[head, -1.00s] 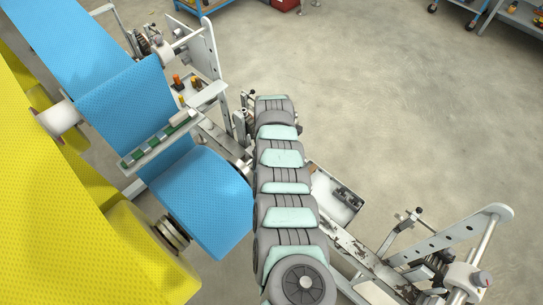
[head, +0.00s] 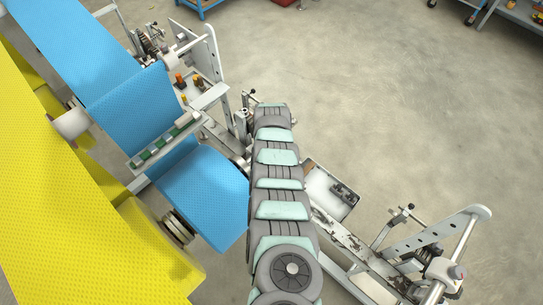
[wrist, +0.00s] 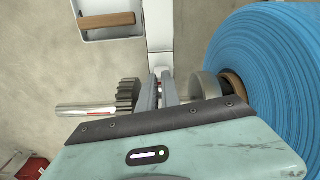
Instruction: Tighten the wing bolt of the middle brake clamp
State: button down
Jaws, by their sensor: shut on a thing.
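In the wrist view my gripper (wrist: 166,90) shows as two grey fingers close together beyond the pale green housing. They are shut on a small part, mostly hidden between them, with a sliver of red showing; I take it for the wing bolt, but its wings are not clear. The fingers stand between a dark toothed wheel on a shiny shaft (wrist: 86,109) and a grey collar beside the blue roll (wrist: 262,60). In the head view my arm hides the gripper and most of the middle clamp.
The blue roll (head: 205,195) lies left of my arm, with yellow web (head: 70,210) further left. A white tray (head: 325,185) and a frame with a tall side plate (head: 440,232) stand to the right. Open floor lies at upper right.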

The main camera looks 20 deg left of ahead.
jog(key=m, duration=0.2)
jog(key=m+p, duration=0.1)
jog(key=shift+s+a+r+m, duration=0.1)
jog(key=shift+s+m, duration=0.15)
jog(key=shift+m, duration=0.15)
jog(key=m, duration=0.2)
jog(key=shift+s+a+m, duration=0.15)
jog(key=shift+s+m, duration=0.05)
jog(key=shift+m, duration=0.1)
jog(key=m, duration=0.5)
jog(key=shift+s+a+m, duration=0.15)
jog(key=shift+a+m, duration=0.15)
jog(key=shift+a, duration=0.05)
jog(key=c, duration=1.8)
grip_release()
jog(key=shift+c, duration=0.2)
notch_tip(320, 180, up, 11)
jog(key=p, duration=0.1)
